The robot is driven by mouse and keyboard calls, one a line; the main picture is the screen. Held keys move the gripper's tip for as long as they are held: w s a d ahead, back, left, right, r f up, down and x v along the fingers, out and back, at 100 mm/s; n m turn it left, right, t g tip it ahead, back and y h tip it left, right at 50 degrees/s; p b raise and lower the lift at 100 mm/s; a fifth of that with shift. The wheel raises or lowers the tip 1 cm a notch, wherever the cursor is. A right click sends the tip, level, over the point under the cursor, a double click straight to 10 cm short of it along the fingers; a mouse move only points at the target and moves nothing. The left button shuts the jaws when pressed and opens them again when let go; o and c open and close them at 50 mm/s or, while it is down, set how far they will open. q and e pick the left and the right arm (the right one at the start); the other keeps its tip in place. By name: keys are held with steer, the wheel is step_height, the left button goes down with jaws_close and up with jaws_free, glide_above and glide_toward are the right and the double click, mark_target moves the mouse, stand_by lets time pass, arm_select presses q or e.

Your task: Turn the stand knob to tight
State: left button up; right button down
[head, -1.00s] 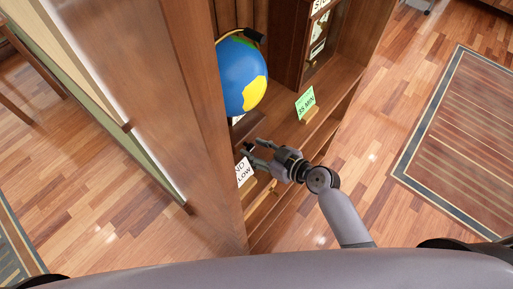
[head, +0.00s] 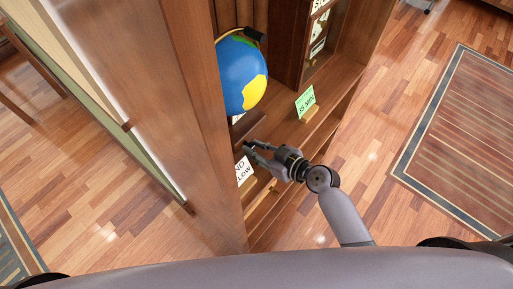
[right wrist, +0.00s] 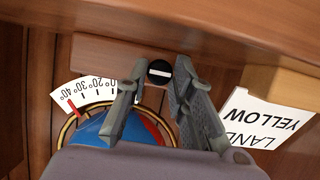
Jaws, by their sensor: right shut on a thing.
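The stand knob (right wrist: 159,71) is a small round black knob with a white line across its face, on a brown wooden block (right wrist: 108,52) in the right wrist view. My right gripper (right wrist: 156,88) has its two fingers on either side of the knob and is shut on it. In the head view my right gripper (head: 248,152) reaches into the shelf just below the blue and yellow globe (head: 240,76). A white degree scale (right wrist: 85,96) with a red mark curves beside the globe in the wrist view. My left gripper is not in view.
A white card reading "LAND YELLOW" (right wrist: 262,122) stands close to the right of the fingers in the wrist view. A green "35 MIN" card (head: 305,101) stands farther along the shelf. The tall bookcase side panel (head: 190,120) rises left of the gripper.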

steer(key=m+y+b, duration=0.1)
steer(key=b, duration=0.1)
steer(key=m+g+b, duration=0.1)
steer(key=m+b, duration=0.1)
steer(key=shift+w+d+f+y, duration=0.15)
steer(key=shift+f+y, duration=0.1)
steer(key=shift+y, duration=0.15)
steer(key=shift+r+m+g+y+b, duration=0.1)
steer(key=shift+m+g+y+b, duration=0.35)
steer(key=shift+m+b, duration=0.65)
steer(key=shift+r, duration=0.1)
steer(key=c, duration=1.4)
jaws_free()
